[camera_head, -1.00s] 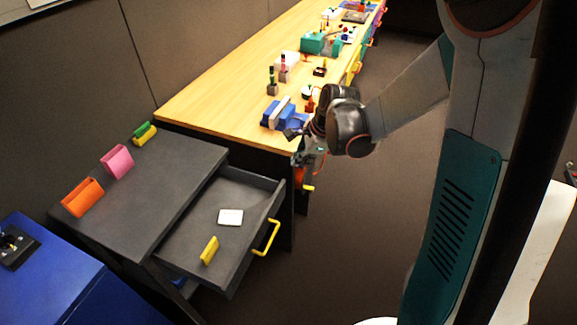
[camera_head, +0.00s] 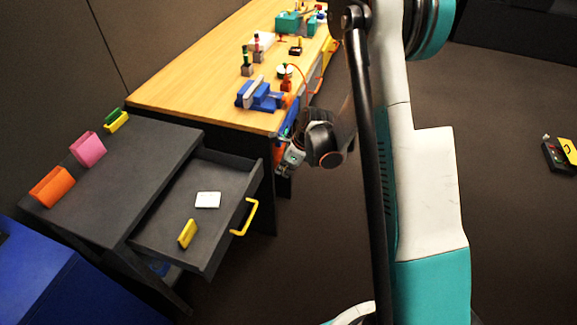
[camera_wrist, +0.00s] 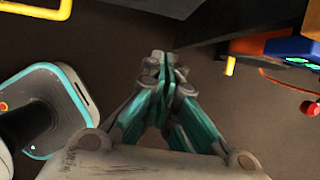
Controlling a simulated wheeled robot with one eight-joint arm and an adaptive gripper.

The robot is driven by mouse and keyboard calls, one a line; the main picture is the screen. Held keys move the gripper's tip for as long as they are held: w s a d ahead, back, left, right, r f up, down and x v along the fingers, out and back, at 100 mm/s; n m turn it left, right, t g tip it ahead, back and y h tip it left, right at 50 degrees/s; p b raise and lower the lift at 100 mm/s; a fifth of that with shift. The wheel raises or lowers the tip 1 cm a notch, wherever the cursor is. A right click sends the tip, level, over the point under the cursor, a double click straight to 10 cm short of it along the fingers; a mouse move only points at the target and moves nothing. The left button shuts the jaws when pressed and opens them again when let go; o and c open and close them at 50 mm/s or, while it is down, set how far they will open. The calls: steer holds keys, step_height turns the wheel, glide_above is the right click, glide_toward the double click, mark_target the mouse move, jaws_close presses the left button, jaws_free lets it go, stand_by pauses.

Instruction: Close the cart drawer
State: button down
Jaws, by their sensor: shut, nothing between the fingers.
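The dark grey cart (camera_head: 150,150) stands at the left in the head view, with its drawer (camera_head: 168,222) pulled well out to the right. The drawer has a yellow handle (camera_head: 248,218) on its front. In it lie a white card-like block (camera_head: 208,200) and a yellow block (camera_head: 187,233). My gripper (camera_head: 284,167) is right of and beyond the drawer front, apart from the handle. In the wrist view my gripper (camera_wrist: 162,62) is shut with its fingertips together and empty. A yellow bar, seemingly the drawer handle (camera_wrist: 38,30), shows at the upper left there.
A long wooden bench (camera_head: 200,75) with tools, including a blue vise (camera_head: 260,95), stands behind my gripper. A blue cabinet (camera_head: 50,270) stands at lower left. Floor right of the drawer is clear.

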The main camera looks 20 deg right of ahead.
steer(key=shift+w+a+f+b, duration=0.6)
steer(key=shift+w+a, duration=0.2)
steer(key=shift+a, duration=0.2)
steer(key=shift+w+a+f+b, duration=0.5)
steer(key=shift+w+a+f, duration=0.25)
steer(key=shift+a, duration=0.25)
